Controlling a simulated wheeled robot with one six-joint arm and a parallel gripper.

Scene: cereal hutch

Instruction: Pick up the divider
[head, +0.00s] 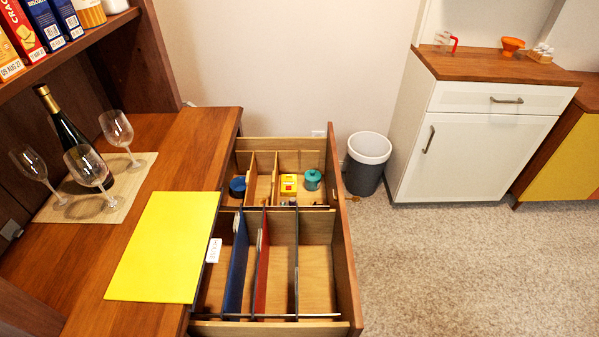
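A flat yellow panel (165,247) lies on the wooden counter, its right edge near the open drawer; it may be the divider, but I cannot tell for sure. Upright dividers stand in the near part of the open drawer (347,262): a blue one (237,262), a red one (262,270) and a dark one (297,262). A white tab (213,250) with dark marks shows at the drawer's left side, by the yellow panel. My gripper is not in view.
Wine glasses (87,168) and a dark bottle (66,135) stand on a mat (50,212) left of the panel. The drawer's far part holds a yellow box (288,184) and a teal jar (312,180). A bin (367,163) stands behind; carpet (450,265) at right is clear.

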